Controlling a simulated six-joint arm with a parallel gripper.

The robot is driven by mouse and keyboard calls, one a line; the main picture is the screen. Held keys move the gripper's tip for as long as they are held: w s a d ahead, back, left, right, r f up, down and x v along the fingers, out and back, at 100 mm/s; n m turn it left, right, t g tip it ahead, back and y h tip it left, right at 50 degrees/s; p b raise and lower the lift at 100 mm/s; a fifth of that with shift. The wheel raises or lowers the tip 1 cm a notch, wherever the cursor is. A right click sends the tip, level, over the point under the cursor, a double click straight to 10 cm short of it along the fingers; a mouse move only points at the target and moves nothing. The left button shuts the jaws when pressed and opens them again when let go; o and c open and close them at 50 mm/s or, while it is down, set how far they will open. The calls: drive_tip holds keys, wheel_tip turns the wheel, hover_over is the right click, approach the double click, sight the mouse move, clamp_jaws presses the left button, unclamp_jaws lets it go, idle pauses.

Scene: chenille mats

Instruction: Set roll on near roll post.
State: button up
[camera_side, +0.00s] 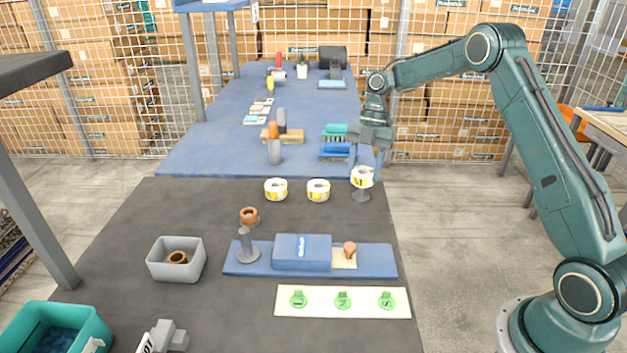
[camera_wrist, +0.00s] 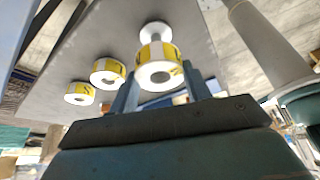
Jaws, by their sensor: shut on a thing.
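A white roll with a yellow label (camera_side: 362,178) is between the fingers of my gripper (camera_side: 365,168), which is shut on it. The roll also shows in the wrist view (camera_wrist: 160,66), between the two fingertips (camera_wrist: 162,86).
Two similar rolls (camera_side: 318,190) (camera_side: 276,189) stand to the left on the dark table (camera_side: 190,215). Nearer are a blue mat (camera_side: 375,262) with a grey stand (camera_side: 247,247), a grey bin (camera_side: 176,260) and a white strip with green discs (camera_side: 342,301). A blue mat table (camera_side: 210,130) lies behind.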

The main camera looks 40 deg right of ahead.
sight(366, 167)
drive_tip(key=shift+f, duration=0.55)
drive_tip(key=shift+f, duration=1.7)
idle(1.7)
drive_tip(key=o, duration=1.2)
drive_tip(key=shift+c, duration=0.2)
drive_tip(key=shift+v, duration=3.65)
drive_tip(key=shift+r, duration=0.1)
